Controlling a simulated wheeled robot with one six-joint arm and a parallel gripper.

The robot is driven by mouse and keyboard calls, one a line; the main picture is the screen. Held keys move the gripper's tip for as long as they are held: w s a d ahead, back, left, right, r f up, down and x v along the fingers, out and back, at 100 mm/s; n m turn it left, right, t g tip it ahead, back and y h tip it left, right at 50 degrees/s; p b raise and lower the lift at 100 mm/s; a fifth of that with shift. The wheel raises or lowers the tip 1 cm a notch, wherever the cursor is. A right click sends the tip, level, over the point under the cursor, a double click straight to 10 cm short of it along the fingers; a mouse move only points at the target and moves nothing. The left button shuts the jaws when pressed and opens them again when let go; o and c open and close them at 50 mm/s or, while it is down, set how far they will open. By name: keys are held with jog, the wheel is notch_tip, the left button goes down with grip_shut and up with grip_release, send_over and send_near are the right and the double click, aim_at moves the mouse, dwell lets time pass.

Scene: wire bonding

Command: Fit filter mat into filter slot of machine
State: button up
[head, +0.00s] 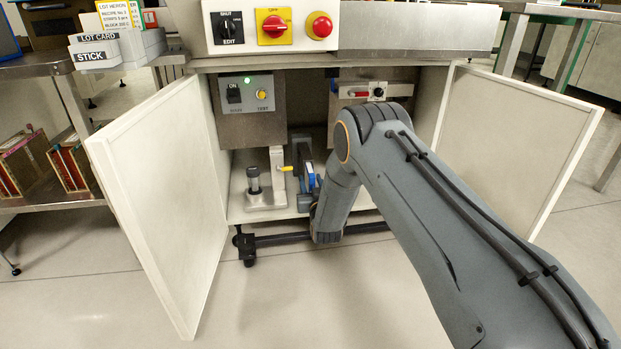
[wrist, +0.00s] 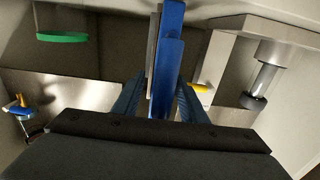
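In the wrist view, the two dark blue fingers of my gripper (wrist: 163,98) stand on either side of an upright bright blue piece (wrist: 168,75). A thin grey plate (wrist: 153,50) runs along its left side. I cannot tell which of these is the filter mat and which the slot, or whether the fingers touch the piece. In the head view, blue parts (head: 311,178) show inside the open lower cabinet of the machine (head: 237,209), just left of my wrist. My arm hides the fingertips there.
A post with a dark cylinder (head: 254,181) stands left of the blue parts and shows right in the wrist view (wrist: 262,80). A yellow lever (head: 285,168) sits between. Open doors flank the cabinet, left (head: 165,190) and right (head: 515,140). Control boxes (head: 247,106) hang above.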

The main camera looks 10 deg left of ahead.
jog(key=shift+p+v, duration=1.35)
jog(key=shift+v, duration=1.55)
jog(key=shift+r, duration=0.2)
jog(key=c, duration=0.6)
jog(key=shift+s+r+p, duration=0.1)
jog(key=shift+r+p, duration=0.2)
jog(key=shift+p, duration=0.15)
grip_shut()
jog(key=r+p, duration=0.2)
jog(key=s+r+p, duration=0.1)
jog(key=r+p, duration=0.1)
jog(key=shift+r, duration=0.2)
jog(key=shift+s+d+n+p, duration=0.1)
jog(key=shift+s+n+p, duration=0.2)
jog(key=shift+s+p, duration=0.1)
jog(key=n+b, duration=0.1)
jog(key=n, duration=0.9)
send_near(312, 184)
jog(key=shift+w+f, duration=0.85)
jog(key=shift+f, duration=0.05)
